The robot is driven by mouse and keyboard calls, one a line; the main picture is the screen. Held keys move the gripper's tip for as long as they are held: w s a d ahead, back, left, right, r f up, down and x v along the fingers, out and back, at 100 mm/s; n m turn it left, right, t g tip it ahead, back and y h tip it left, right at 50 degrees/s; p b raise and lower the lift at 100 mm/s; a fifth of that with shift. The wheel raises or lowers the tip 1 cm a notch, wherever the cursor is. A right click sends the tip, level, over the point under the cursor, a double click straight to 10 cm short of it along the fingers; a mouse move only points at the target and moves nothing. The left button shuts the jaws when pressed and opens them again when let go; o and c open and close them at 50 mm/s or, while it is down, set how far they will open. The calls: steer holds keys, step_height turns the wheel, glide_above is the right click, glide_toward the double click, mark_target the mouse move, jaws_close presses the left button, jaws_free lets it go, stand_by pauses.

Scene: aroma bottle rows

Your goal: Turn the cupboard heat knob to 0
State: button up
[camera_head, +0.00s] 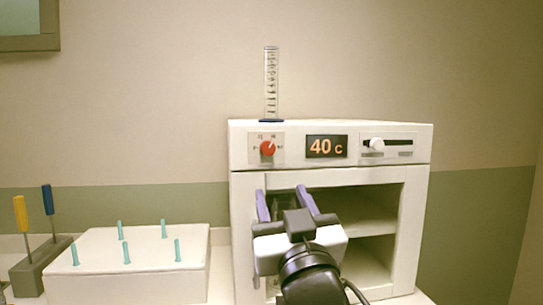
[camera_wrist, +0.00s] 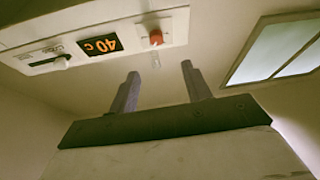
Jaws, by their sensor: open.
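The white cupboard (camera_head: 240,187) has a red heat knob (camera_head: 268,148) at the left of its top panel. The knob's white mark points up and to the right, but the dial figures are too small to read surely. A display (camera_head: 326,146) beside it reads 40 C. My gripper (camera_head: 284,192) is open and empty in front of the cupboard, below the knob and apart from it. In the wrist view the knob (camera_wrist: 156,37) shows above the gap between my open fingers (camera_wrist: 160,78), and the display (camera_wrist: 101,45) appears upside down.
A white slider (camera_head: 376,144) sits right of the display. A clear graduated cylinder (camera_head: 271,85) stands on the cupboard. The cupboard front is open, with a shelf (camera_head: 370,218) inside. A white block with teal pegs (camera_head: 130,280) and a grey holder with two tools (camera_head: 40,268) stand left.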

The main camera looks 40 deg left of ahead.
mark_target(269, 150)
steer(key=p+x, duration=0.6)
steer(key=x, duration=0.1)
steer(key=p+x, duration=0.6)
steer(key=shift+w+a, duration=0.15)
steer(key=shift+w, duration=0.35)
steer(key=c, duration=1)
